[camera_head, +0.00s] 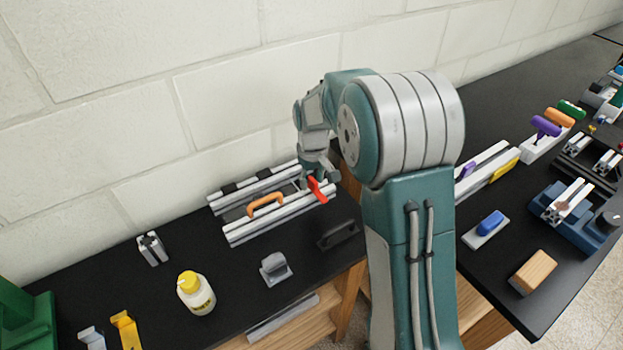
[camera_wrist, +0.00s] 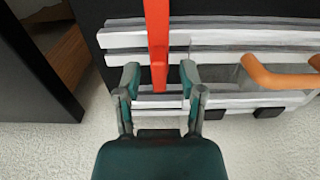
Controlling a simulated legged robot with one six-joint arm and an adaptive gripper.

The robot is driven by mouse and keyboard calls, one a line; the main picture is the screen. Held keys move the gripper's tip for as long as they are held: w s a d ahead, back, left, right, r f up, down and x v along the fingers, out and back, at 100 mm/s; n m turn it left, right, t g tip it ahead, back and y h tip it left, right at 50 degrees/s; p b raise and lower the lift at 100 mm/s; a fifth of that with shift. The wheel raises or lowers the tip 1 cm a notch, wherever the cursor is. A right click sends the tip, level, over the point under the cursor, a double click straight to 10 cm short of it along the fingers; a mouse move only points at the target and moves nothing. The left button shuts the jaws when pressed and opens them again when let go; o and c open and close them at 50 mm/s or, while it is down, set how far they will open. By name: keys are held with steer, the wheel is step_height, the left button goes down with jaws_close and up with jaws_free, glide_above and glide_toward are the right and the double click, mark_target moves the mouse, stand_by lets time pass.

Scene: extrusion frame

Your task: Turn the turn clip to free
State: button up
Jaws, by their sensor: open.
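The red turn clip (camera_head: 320,191) sits at the right end of the aluminium extrusion frame (camera_head: 285,212). In the wrist view the turn clip (camera_wrist: 157,35) stands upright in the picture, across the frame's rails (camera_wrist: 215,39). My gripper (camera_head: 309,182) is at the clip, partly hidden by my own arm in the head view. In the wrist view my gripper (camera_wrist: 160,76) is open, one finger on each side of the clip's near end. A gap shows on both sides; I cannot tell the depth between fingers and clip.
An orange handle (camera_head: 265,204) is on the frame left of the clip, and also shows in the wrist view (camera_wrist: 280,76). A dark handle (camera_head: 337,235), a grey bracket (camera_head: 275,268) and a yellow-capped bottle (camera_head: 196,293) stand in front. The wall (camera_head: 240,90) is close behind.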

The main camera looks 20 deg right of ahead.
mark_target(312, 179)
steer(key=shift+r, duration=0.15)
step_height(312, 179, up, 12)
steer(key=shift+f, duration=0.2)
steer(key=shift+r, duration=0.1)
stand_by(0.4)
steer(key=s+r+m+t, duration=0.25)
steer(key=s+r, duration=0.45)
steer(key=s, duration=0.7)
steer(key=s+f+m+t, duration=0.1)
steer(key=s+f+t, duration=0.1)
steer(key=s, duration=1.1)
steer(key=shift+s+t, duration=0.4)
steer(key=shift+t, duration=0.15)
steer(key=shift+o, duration=0.2)
steer(key=shift+r, duration=0.1)
